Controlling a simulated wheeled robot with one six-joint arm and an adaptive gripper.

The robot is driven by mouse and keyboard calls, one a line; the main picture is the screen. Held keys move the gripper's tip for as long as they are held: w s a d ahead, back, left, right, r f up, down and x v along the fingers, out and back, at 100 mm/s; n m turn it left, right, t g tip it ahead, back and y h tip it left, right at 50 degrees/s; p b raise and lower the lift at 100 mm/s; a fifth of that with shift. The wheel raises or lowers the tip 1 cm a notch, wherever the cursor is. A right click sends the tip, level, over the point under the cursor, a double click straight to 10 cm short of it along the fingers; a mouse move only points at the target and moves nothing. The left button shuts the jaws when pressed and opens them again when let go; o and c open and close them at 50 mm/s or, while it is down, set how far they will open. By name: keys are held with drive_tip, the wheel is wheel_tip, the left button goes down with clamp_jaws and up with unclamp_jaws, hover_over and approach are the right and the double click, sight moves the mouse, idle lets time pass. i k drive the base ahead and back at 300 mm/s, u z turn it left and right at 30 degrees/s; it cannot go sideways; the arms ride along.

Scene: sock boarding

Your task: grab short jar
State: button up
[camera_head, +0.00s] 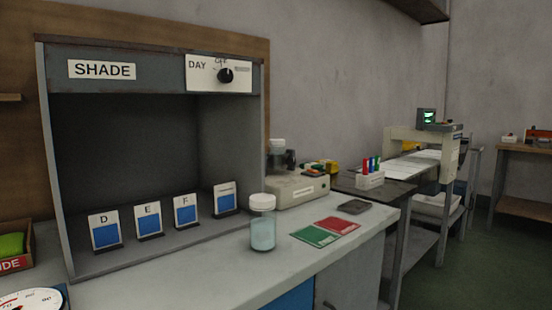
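A short jar (262,223) with a white lid and pale blue contents stands upright on the grey counter (190,285), just right of the shade cabinet's front opening. Another white-lidded jar (278,148) shows farther back by the beige device, partly hidden; its height is hard to judge. My gripper is not in view.
The shade cabinet (150,75) holds several blue sample cards (186,210). Green (315,237) and red (338,225) cards lie right of the jar. A beige device (297,191) stands behind it. A dial (30,300) sits at lower left. Counter in front of the jar is clear.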

sight(274, 150)
drive_tip(key=k, duration=0.35)
drive_tip(key=z, duration=0.95)
drive_tip(key=i, duration=1)
drive_tip(key=u, duration=1.35)
